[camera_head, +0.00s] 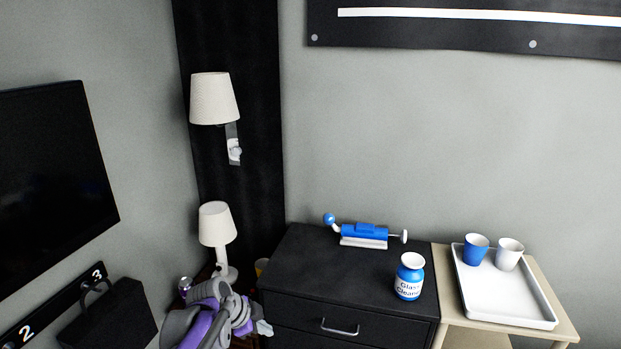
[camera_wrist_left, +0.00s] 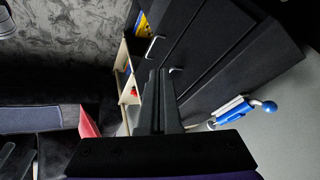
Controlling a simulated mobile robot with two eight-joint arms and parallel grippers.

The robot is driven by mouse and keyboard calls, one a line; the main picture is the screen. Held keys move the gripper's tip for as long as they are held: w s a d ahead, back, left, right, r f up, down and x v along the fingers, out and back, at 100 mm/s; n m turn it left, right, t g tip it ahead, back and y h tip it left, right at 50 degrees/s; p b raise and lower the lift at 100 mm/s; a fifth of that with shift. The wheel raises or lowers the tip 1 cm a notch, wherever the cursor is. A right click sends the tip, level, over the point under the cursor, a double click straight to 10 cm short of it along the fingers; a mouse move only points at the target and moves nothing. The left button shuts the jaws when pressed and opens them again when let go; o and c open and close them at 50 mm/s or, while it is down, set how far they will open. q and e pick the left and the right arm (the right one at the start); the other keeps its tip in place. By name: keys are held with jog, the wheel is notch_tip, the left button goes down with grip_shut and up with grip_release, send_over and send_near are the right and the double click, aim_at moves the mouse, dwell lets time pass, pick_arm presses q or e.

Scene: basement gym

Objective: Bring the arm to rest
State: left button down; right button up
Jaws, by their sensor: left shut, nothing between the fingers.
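My left arm (camera_head: 212,318), purple and grey, is folded at the bottom of the head view, in front of the small lamp and left of the black cabinet. In the left wrist view my left gripper (camera_wrist_left: 159,78) shows its two dark fingers together, shut with nothing between them. The fingers stand out in front of the black cabinet in that view. The fingertips cannot be made out clearly in the head view. My right gripper is in neither view.
A small lamp (camera_head: 217,228) stands behind my arm.

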pick_arm(q)
jog(key=s+a+n+y+p, duration=0.1)
jog(key=s+n, duration=0.6)
jog(key=s, duration=0.8)
jog(key=s+a+r+n+t+y+p, duration=0.1)
jog(key=s+a+n, duration=0.4)
jog(key=s, duration=1)
jog(key=n+y+p, duration=0.1)
jog(key=n+y, duration=0.1)
jog(key=n, duration=0.1)
jog(key=shift+y, duration=0.3)
jog(key=shift+r, duration=0.1)
